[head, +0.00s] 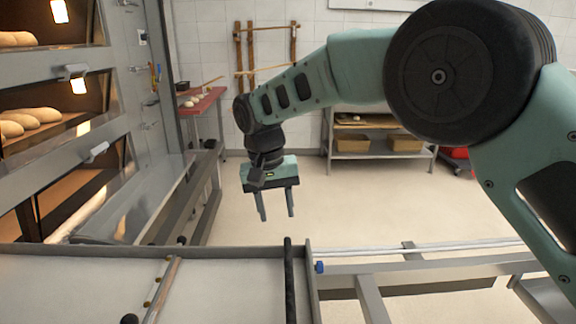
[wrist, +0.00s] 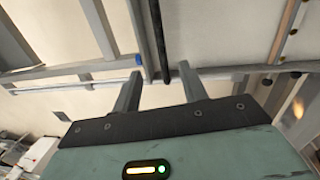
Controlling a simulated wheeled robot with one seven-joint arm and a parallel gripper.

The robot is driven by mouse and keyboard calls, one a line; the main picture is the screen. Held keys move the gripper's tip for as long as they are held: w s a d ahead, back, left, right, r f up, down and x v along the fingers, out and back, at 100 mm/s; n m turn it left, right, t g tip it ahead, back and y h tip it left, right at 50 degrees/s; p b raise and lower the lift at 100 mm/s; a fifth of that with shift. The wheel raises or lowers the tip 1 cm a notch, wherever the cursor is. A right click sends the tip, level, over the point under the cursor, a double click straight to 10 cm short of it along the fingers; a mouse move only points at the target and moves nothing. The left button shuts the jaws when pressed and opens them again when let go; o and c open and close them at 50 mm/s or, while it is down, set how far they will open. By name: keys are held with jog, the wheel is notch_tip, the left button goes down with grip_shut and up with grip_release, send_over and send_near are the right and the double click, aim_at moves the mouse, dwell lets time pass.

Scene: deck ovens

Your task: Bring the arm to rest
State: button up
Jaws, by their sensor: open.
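My gripper (head: 276,205) hangs from my green arm near the middle of the head view, pointing down. Its two fingers are apart with nothing between them. It is in the air above open floor, beyond the far edge of the metal loader table and right of the ovens. In the wrist view, the two fingers of my gripper (wrist: 160,88) also show apart and empty. A black bar and metal frame rails lie beyond the fingertips there.
A deck oven (head: 60,140) with loaves stands at the left. A flat metal loader table (head: 70,285) with a black bar (head: 290,280) is in front. Rails (head: 430,265) run to the right. A shelf rack (head: 380,155) stands at the back wall. The floor between is clear.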

jog(key=s+d+r+n+p, duration=0.1)
jog(key=s+d+n, duration=0.1)
jog(key=s+d, duration=0.4)
jog(key=s+d+r+n+y+p, duration=0.1)
jog(key=s+d, duration=0.6)
jog(key=s, duration=0.7)
jog(key=s+d+r+n+y+p, duration=0.1)
jog(key=s+d+r+n+p, duration=0.1)
jog(key=s+d, duration=0.4)
jog(key=s+r+n, duration=0.1)
jog(key=s, duration=0.3)
jog(key=shift+s+d+r, duration=0.15)
jog(key=shift+s+d, duration=0.05)
jog(key=shift+s, duration=0.2)
jog(key=shift+c, duration=0.3)
jog(key=shift+c, duration=0.4)
jog(key=shift+a, duration=0.1)
